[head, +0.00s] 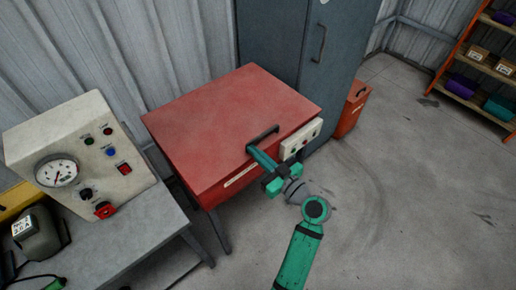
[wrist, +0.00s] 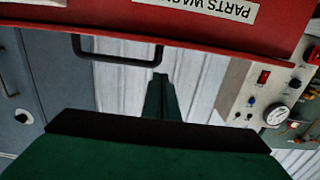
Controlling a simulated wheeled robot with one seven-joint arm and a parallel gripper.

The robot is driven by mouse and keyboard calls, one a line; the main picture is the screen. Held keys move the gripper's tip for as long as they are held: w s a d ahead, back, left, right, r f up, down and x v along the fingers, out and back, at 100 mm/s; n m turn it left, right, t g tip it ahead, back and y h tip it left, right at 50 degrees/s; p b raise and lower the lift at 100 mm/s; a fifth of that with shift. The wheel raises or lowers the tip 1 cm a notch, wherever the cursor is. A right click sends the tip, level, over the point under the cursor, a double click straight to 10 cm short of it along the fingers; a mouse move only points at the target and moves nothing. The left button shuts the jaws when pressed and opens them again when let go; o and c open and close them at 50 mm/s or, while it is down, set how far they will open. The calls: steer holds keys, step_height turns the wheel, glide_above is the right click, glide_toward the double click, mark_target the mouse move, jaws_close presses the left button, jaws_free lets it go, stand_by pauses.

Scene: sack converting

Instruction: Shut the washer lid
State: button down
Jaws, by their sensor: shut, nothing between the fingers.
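The parts washer (head: 214,200) is a red box on legs. Its red lid (head: 225,115) lies over the top and looks flat or nearly flat; I cannot tell whether it is fully seated. A black bar handle (head: 263,137) sits at the lid's front edge, and it also shows in the wrist view (wrist: 118,57) below the upside-down label. My green gripper (head: 254,151) is shut and empty at the front edge, close to the handle. In the wrist view its fingertips (wrist: 160,78) lie just past the handle's right end; contact is unclear.
A white control panel (head: 302,138) is on the washer's front right. A bench (head: 135,235) with a gauge console (head: 80,150) stands at left. A grey cabinet (head: 300,50) and red bin (head: 352,108) stand behind. The floor at right is clear up to an orange shelf (head: 458,58).

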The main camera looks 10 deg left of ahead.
stand_by(0.4)
steer(key=v, duration=0.9)
steer(key=s+a+f+m+t+h, duration=0.1)
steer(key=s+f+m+h, duration=0.45)
steer(key=f, duration=0.25)
steer(key=s+a+f+m+h, duration=0.1)
steer(key=s+f+m+h, duration=0.45)
steer(key=f, duration=0.35)
steer(key=s+d+h, duration=0.2)
steer(key=s, duration=0.9)
steer(key=s+r+n+t, duration=0.1)
steer(key=s+r+t, duration=0.1)
steer(key=s+r, duration=0.7)
steer(key=shift+s+n, duration=0.3)
steer(key=shift+s, duration=0.2)
steer(key=shift+a, duration=0.15)
